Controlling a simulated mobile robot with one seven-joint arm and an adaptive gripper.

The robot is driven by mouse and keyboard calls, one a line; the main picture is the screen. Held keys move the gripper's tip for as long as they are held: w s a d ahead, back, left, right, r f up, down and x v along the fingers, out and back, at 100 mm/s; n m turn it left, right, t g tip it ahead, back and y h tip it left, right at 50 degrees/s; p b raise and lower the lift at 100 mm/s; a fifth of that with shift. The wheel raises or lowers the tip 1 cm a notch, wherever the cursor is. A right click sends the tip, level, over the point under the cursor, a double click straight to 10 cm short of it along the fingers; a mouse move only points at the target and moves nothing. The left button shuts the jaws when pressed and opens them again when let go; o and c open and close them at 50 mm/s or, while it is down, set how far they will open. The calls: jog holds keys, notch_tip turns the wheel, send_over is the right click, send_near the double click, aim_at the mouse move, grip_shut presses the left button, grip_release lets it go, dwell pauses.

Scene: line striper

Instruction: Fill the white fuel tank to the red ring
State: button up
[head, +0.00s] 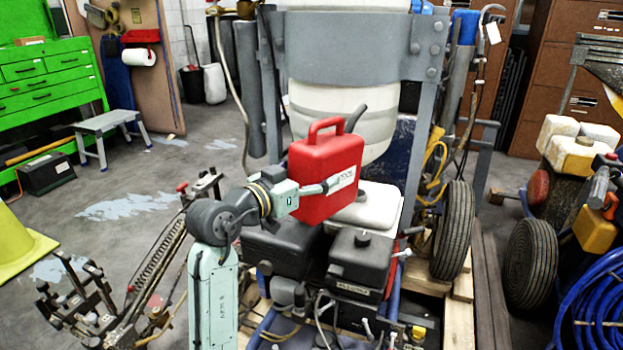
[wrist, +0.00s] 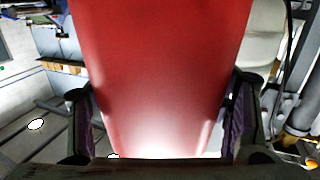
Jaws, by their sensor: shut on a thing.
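A red fuel can (head: 325,175) is held upright in front of the big white barrel-shaped tank, with its handle on top and a black spout rising at its upper right. My gripper (head: 328,187) is shut on the can from its left side. In the wrist view the can (wrist: 160,70) fills the middle, between the two fingers of my gripper (wrist: 158,125). The white fuel tank (head: 378,208) sits just below and behind the can, on the machine; the can hides part of it. A small dark fitting shows on its top. I cannot make out a red ring or fuel level.
A black engine (head: 359,264) stands below the white tank. A grey frame (head: 350,60) holds the big barrel (head: 335,120) behind the can. A wheel (head: 453,230) and yellow hose are at the right. Open floor lies to the left, near a grey step stool (head: 105,125).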

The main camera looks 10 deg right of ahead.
jog(key=shift+r, duration=0.3)
jog(key=shift+r+t+h, duration=0.4)
jog(key=shift+r+h, duration=0.1)
jog(key=shift+r, duration=0.85)
